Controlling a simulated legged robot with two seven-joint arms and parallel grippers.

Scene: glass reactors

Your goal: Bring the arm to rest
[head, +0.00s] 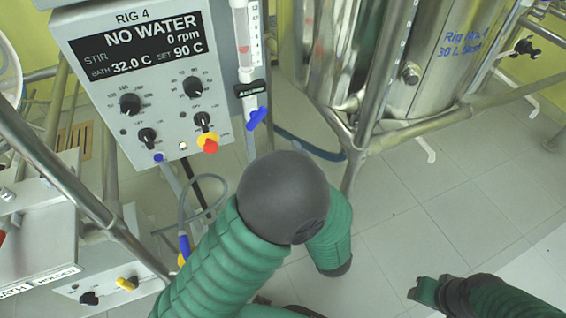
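My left arm comes in from the bottom, in a green ribbed sleeve. Its dark round elbow is raised in the middle of the head view, in front of the control panel's lower right. The forearm folds back down behind the elbow and ends in a dark cuff. No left gripper fingers show. My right arm enters at the bottom right corner. Its small dark and green end (432,290) hangs over the tiled floor, apart from everything, and its finger gap cannot be made out.
The RIG 4 control panel (138,75) reads NO WATER, 0 rpm, 32.0 C, set 90 C. A flow meter (245,45) with a blue valve lever (256,118) stands beside it. A steel vessel (430,60) in a tube frame is at upper right. Tiled floor (430,215) is clear at right.

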